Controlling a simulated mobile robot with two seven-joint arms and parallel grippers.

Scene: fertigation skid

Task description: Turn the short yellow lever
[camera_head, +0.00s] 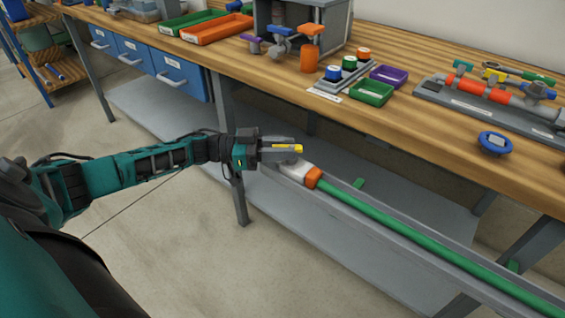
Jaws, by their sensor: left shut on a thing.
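A short yellow lever (298,148) shows as a small yellow strip at my left gripper's fingertips. An orange collar (314,177) joins the fitting to the pipe. My left gripper (284,150) reaches in from the left, level with the lever, and is shut on it. The fingers hide most of the lever, so its angle is hard to tell. My right gripper is not in view.
The pipe lies in a grey channel in front of the wooden bench (420,135). On the bench are a valve assembly (490,95) with teal, yellow and blue handles, a blue round part (495,143), and green (371,93) and purple (389,76) trays. Blue drawers (180,75) hang at left.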

